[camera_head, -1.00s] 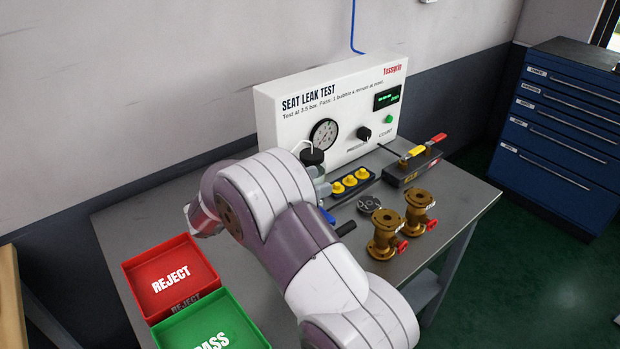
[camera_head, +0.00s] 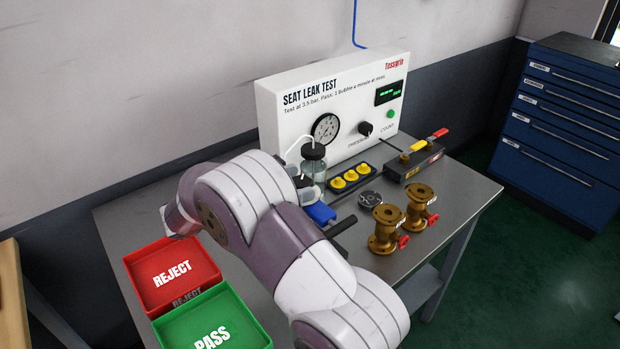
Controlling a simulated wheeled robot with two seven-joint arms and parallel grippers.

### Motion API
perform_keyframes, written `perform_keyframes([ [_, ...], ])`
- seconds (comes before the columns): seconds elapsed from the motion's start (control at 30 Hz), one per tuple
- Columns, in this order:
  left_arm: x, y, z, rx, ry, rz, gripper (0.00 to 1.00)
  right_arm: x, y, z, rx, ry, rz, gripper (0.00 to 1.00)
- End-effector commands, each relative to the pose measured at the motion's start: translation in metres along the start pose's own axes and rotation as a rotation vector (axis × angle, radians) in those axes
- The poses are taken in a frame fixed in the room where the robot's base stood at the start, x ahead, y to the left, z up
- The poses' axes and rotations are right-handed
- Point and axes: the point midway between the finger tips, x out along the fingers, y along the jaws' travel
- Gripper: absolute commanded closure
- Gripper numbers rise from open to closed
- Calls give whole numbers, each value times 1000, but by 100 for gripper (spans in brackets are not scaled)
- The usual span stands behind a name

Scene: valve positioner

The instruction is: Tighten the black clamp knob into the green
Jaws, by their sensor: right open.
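My right arm comes in from the bottom and covers the middle of the bench. It hides most of my right gripper, and its fingertips cannot be made out. A short black bar (camera_head: 341,226) sticks out to the right from behind my arm. It may be the clamp knob or its handle; I cannot tell which. Just above it is a blue part (camera_head: 320,213), partly covered by my arm. Whatever these two parts are fixed to is hidden. No green mark shows beside the black bar. My left gripper is out of the picture.
The white leak test panel (camera_head: 340,105) stands at the back, with a black-capped glass jar (camera_head: 313,165) before it. Several brass valve parts stand at the right, including this one (camera_head: 386,228). A red REJECT tray (camera_head: 208,265) and a green PASS tray (camera_head: 255,325) lie at left.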

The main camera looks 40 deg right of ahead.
Motion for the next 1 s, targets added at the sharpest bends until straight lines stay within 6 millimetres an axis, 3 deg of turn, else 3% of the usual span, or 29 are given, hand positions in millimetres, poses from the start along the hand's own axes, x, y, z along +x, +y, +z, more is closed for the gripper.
perform_keyframes([
  [0.2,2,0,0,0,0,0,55,-57,0,1,0,0,-4,29],
  [0.33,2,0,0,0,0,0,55,-76,0,1,-1,0,-1,29],
  [0.9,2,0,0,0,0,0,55,-83,0,0,8,0,0,29],
  [0.97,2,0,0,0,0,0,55,-83,-8,8,44,-35,-37,29],
  [1.0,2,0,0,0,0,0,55,-84,-22,14,85,-71,-107,29],
])
